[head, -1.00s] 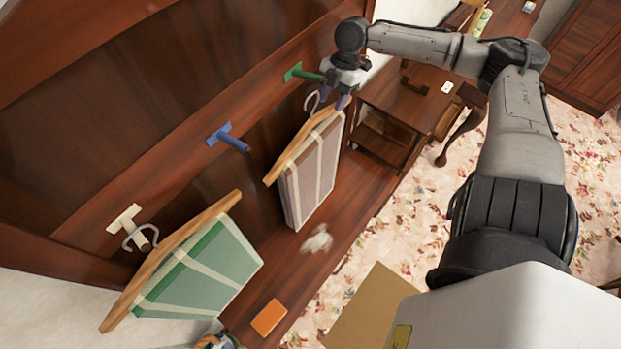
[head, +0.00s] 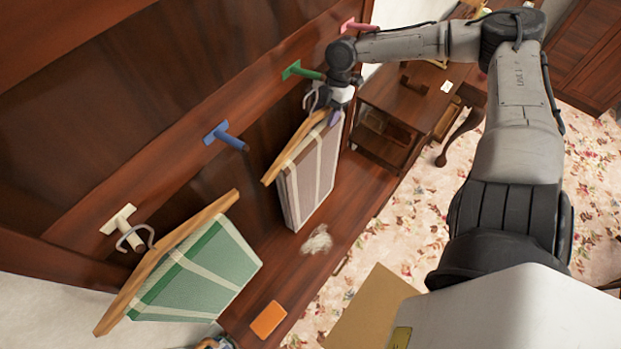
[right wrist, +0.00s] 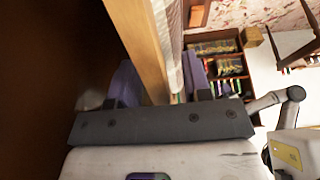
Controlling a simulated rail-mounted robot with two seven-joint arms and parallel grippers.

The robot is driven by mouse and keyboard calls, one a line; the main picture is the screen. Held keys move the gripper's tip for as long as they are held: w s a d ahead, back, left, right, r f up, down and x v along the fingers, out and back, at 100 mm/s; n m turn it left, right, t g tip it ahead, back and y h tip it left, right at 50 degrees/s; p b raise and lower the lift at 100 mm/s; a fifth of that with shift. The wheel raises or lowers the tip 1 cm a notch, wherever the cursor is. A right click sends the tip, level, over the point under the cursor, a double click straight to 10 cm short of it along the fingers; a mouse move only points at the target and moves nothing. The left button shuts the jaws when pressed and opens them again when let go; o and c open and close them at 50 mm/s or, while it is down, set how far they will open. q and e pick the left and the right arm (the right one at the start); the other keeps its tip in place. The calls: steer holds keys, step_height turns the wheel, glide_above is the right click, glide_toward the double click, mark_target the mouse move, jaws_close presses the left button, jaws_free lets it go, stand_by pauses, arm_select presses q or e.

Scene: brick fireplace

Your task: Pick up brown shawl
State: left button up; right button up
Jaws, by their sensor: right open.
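The brown shawl (head: 312,178) with pale stripes hangs over a wooden hanger (head: 289,150) by the green peg (head: 298,71). My right gripper (head: 334,116) is at the upper right end of this hanger. In the right wrist view, the open gripper (right wrist: 160,88) has its two purple fingers on either side of the wooden hanger bar (right wrist: 140,45). The shawl's pale cloth (right wrist: 170,45) shows beside the bar. I cannot tell whether the fingers touch the wood. The hanger's hook is partly hidden by the gripper. My left gripper is not in view.
A green striped shawl (head: 200,270) hangs on another hanger at the white peg (head: 120,222). A blue peg (head: 222,135) and a pink peg (head: 357,25) stick out from the wooden panel. A bench below holds a whitish crumpled thing (head: 317,240) and an orange item (head: 268,319).

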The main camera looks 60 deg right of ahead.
steer(key=shift+f, duration=0.1)
jaws_close()
stand_by(0.3)
stand_by(1.0)
